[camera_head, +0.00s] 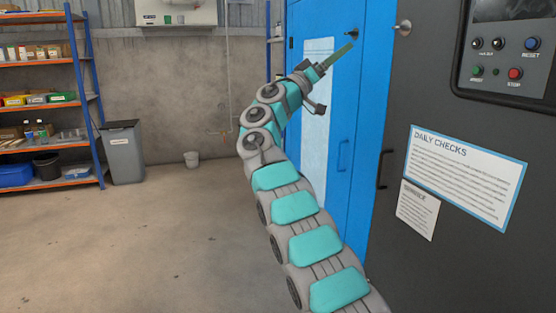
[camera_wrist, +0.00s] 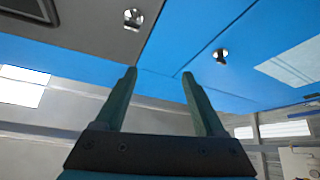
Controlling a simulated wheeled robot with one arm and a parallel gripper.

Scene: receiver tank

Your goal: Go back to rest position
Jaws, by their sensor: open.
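My arm reaches up and away across the middle of the head view. My gripper (camera_head: 350,48) is at its end, in front of the upper part of a blue cabinet (camera_head: 372,100). In the wrist view my gripper (camera_wrist: 159,76) shows two dark green fingers standing apart with nothing between them. Beyond the fingertips are the blue panel (camera_wrist: 185,35) and a dark grey panel (camera_wrist: 90,25). A shiny round knob or lock (camera_wrist: 221,56) sits on the blue panel, apart from the fingers.
A dark grey control cabinet (camera_head: 395,255) with buttons and notices stands close on the right. Blue-and-orange shelving (camera_head: 50,110) with boxes is at the far left. The concrete floor (camera_head: 130,245) at left is clear.

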